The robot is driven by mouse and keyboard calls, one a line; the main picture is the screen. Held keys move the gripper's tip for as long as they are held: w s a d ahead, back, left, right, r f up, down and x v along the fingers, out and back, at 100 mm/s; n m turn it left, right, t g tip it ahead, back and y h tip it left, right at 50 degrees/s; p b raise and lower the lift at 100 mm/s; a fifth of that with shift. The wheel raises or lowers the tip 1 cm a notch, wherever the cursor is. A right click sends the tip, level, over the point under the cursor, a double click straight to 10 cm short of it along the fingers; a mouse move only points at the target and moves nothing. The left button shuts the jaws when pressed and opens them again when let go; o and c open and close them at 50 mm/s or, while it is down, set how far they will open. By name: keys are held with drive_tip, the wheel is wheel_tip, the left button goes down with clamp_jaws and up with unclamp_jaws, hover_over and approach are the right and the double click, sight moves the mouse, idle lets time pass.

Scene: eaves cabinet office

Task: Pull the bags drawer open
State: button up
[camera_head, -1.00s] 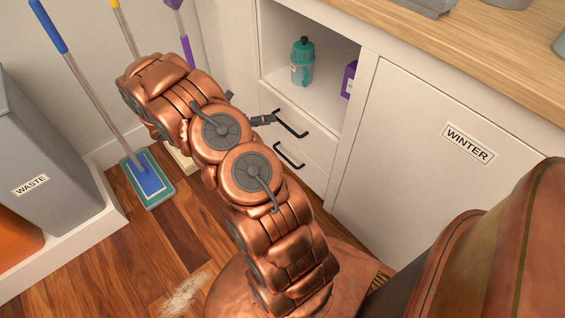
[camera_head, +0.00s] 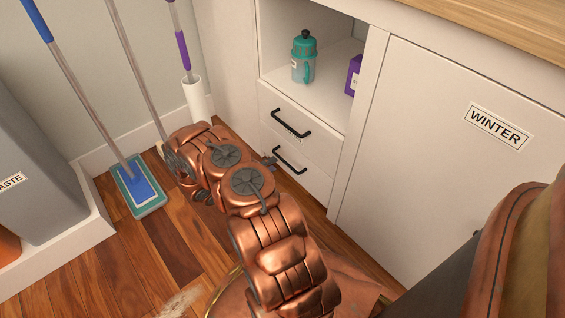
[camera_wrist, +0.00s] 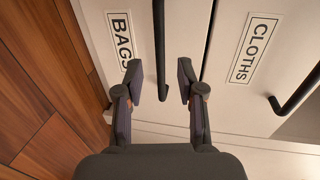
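The bags drawer (camera_head: 312,178) is the lower of two white drawers and looks shut. Its black bar handle (camera_head: 290,160) also shows in the wrist view (camera_wrist: 161,45), beside the BAGS label (camera_wrist: 122,40). My gripper (camera_wrist: 161,80) is open, with one finger on each side of the handle's near end in that view. I cannot tell how deep the handle sits between the fingers, and no contact is clear.
The cloths drawer (camera_head: 322,148) sits above, with its own black handle (camera_head: 291,124) and CLOTHS label (camera_wrist: 255,48). A teal bottle (camera_head: 303,62) and a purple box (camera_head: 353,76) stand in the open shelf. The WINTER door (camera_head: 430,150) is to the right; mops and a waste bin (camera_head: 35,150) are left.

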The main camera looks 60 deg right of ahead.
sight(282, 159)
drive_tip(key=b+x, duration=0.2)
drive_tip(key=x, duration=0.4)
drive_tip(key=shift+s+d, duration=0.1)
drive_tip(key=shift+d, duration=0.15)
clamp_jaws()
idle(0.5)
